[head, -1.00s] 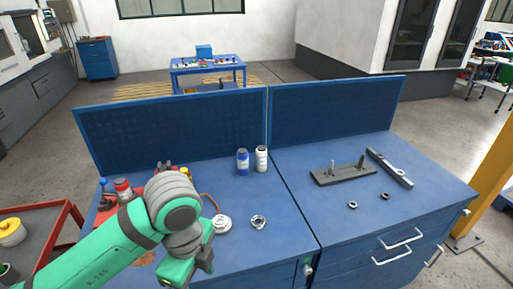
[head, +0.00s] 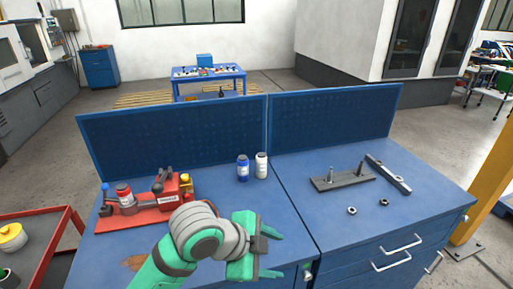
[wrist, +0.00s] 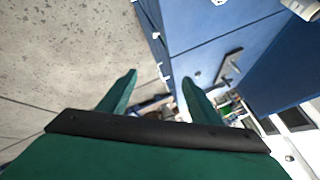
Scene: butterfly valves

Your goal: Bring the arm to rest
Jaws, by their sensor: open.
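My arm reaches in from the lower left of the head view, over the front of the left blue bench (head: 220,190). My gripper (head: 280,254) points right, near the front edge and the seam to the right bench. Its two green fingers are spread with nothing between them. In the wrist view, my gripper (wrist: 160,77) also shows two separated fingers, with concrete floor and the blue bench front beyond. My arm hides part of the left benchtop.
A red fixture (head: 150,213) stands at the bench's left. The right bench bears a grey plate with pins (head: 342,181), a bar (head: 388,175) and two small nuts. A red cart (head: 62,225) stands left.

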